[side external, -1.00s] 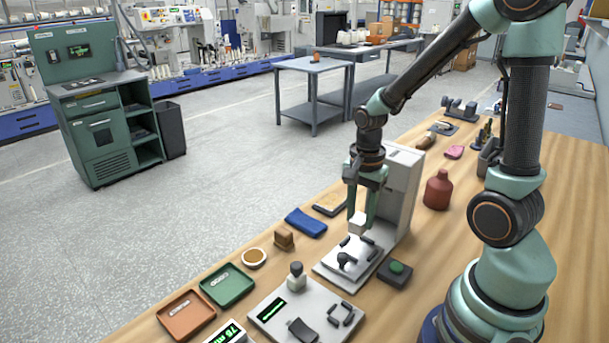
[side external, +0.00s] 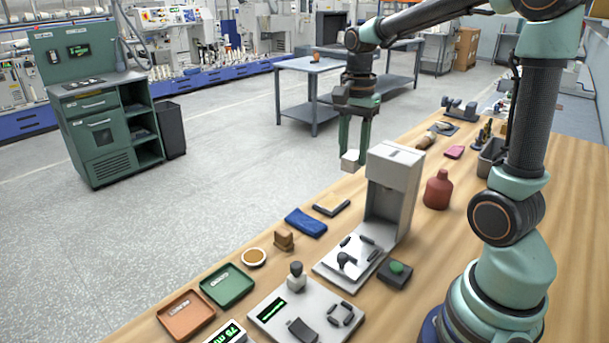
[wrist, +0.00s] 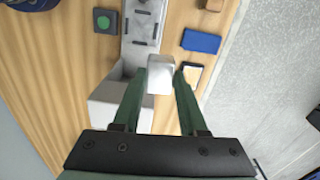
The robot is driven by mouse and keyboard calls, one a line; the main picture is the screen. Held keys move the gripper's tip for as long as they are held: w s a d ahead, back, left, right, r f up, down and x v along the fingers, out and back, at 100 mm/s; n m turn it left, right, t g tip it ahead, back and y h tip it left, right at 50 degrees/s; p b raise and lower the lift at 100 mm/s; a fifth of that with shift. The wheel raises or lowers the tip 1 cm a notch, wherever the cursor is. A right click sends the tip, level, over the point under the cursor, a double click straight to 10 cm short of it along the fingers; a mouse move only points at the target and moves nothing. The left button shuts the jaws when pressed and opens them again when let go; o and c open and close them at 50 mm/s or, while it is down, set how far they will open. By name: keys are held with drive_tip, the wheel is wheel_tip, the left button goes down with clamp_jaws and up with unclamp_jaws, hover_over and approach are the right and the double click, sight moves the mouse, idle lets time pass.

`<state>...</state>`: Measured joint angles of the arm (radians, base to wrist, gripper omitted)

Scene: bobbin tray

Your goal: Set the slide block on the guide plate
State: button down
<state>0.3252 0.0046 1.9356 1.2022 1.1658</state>
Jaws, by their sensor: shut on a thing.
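A small white block (side external: 350,161), which I take as the slide block, is held between the fingertips of my gripper (side external: 352,154). It hangs in the air, high above the bench and beside the upright grey housing (side external: 393,180). In the wrist view the block (wrist: 160,78) shows between the two green fingers. A pale plate (side external: 326,270) with several black guide pieces and a black knob lies at the foot of the housing; I take it as the guide plate. The block is well apart from it. The plate also shows in the wrist view (wrist: 143,22).
A green-button box (side external: 396,273) sits right of the plate. A blue cloth (side external: 306,222), a brown block (side external: 284,239) and a round dish (side external: 254,257) lie to the left. Another pale panel (side external: 270,331), green and orange trays are in front. A red bottle (side external: 438,190) stands behind.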

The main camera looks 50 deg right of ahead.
drive_tip(key=shift+w+d+f, duration=1.6)
drive_tip(key=shift+w+f, duration=0.3)
drive_tip(key=shift+f, duration=0.75)
drive_tip(key=shift+w+d+f, duration=1.6)
drive_tip(key=shift+w+f, duration=0.25)
drive_tip(key=shift+f, duration=0.75)
drive_tip(key=shift+w+d+f, duration=1.6)
drive_tip(key=shift+w+f, duration=0.3)
drive_tip(key=shift+f, duration=0.75)
drive_tip(key=shift+f, duration=0.25)
drive_tip(key=shift+f, duration=0.35)
drive_tip(key=shift+f, duration=0.35)
drive_tip(key=shift+f, duration=0.35)
drive_tip(key=shift+f, duration=0.1)
